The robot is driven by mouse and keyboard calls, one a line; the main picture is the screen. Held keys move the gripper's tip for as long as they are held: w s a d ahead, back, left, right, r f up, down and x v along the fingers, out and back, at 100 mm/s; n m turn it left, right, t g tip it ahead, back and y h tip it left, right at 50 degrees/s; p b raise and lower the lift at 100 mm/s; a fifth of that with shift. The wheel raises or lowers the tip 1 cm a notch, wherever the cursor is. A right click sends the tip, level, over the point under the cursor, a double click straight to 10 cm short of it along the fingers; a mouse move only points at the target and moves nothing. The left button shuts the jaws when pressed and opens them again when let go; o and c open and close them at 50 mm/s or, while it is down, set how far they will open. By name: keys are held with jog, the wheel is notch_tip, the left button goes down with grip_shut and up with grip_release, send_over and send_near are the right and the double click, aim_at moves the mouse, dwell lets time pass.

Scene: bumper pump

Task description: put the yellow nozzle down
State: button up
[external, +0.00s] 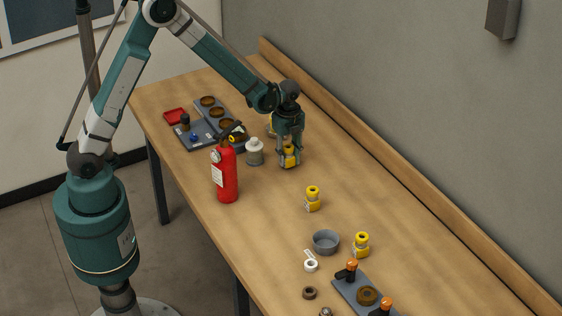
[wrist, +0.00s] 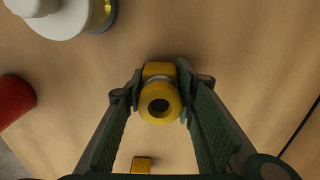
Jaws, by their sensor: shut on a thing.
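The yellow nozzle (external: 289,151) is between the fingers of my gripper (external: 289,160), over the far half of the table. In the wrist view the nozzle (wrist: 160,100) shows its round, dark opening, and my gripper (wrist: 158,92) has a fingertip against each side of it. The nozzle looks roughly upright in the external view. It is at or just above the tabletop; I cannot tell whether it touches. My fingers hide part of its sides.
A red extinguisher (external: 226,172) and a grey-white container (external: 255,152) stand left of my gripper. Similar yellow-topped pieces (external: 313,199) (external: 361,246) stand nearer the camera, by a grey bowl (external: 325,242). Trays (external: 196,139) lie at far left. Bare wood lies right of my gripper.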

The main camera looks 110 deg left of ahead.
jog(key=shift+f, duration=0.5)
jog(key=shift+f, duration=0.15)
jog(key=o, duration=1)
jog(key=shift+r+p, duration=0.3)
jog(key=shift+r, duration=5.9)
